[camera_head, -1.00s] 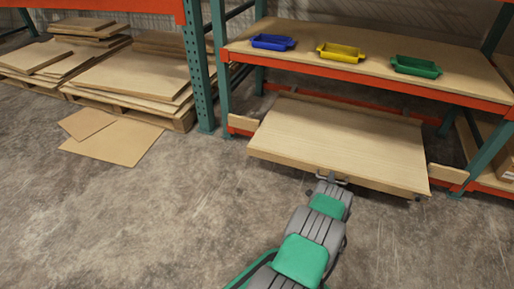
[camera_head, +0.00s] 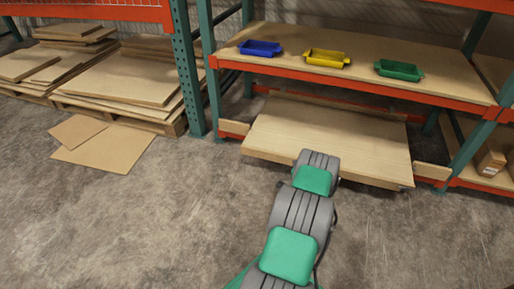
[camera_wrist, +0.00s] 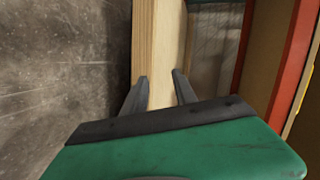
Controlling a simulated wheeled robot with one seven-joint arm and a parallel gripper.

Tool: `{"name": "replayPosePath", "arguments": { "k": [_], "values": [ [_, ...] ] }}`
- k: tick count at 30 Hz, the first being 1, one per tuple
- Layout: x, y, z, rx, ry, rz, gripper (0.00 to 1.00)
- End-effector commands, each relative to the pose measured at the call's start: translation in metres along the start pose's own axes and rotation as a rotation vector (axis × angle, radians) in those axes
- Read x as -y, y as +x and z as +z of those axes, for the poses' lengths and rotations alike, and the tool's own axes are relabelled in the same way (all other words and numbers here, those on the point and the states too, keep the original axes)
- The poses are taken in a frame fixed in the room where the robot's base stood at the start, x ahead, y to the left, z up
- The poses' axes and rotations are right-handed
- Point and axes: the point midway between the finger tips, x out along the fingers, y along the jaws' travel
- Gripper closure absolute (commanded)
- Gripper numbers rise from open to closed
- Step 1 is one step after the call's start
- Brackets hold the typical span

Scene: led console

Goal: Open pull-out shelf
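The pull-out shelf (camera_head: 340,135) is a light wooden board low in the rack, below the tray level. It sticks out past the front of the rack. My arm reaches over its front edge and hides the middle of that edge and the gripper in the head view. In the wrist view, the shelf's wooden edge (camera_wrist: 158,40) runs down between the two dark fingers of my gripper (camera_wrist: 161,92). The fingers are spread apart, one on each side of the wood. I cannot tell whether they touch it. The handle is not visible now.
Blue (camera_head: 260,48), yellow (camera_head: 326,58) and green (camera_head: 398,70) trays stand on the upper rack board. A green post (camera_head: 187,75) stands left of the shelf. Wooden sheets (camera_head: 105,148) lie on the floor at left. The floor in front is clear.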

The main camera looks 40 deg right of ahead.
Motion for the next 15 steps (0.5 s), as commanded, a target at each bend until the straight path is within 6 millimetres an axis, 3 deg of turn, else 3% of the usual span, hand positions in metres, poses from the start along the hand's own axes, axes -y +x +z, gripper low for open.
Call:
{"name": "replayPosePath", "arguments": {
  "k": [15],
  "values": [
    [0.089, -0.009, 0.084, 0.205, -0.239, 0.069, 0.67]
  ]
}}
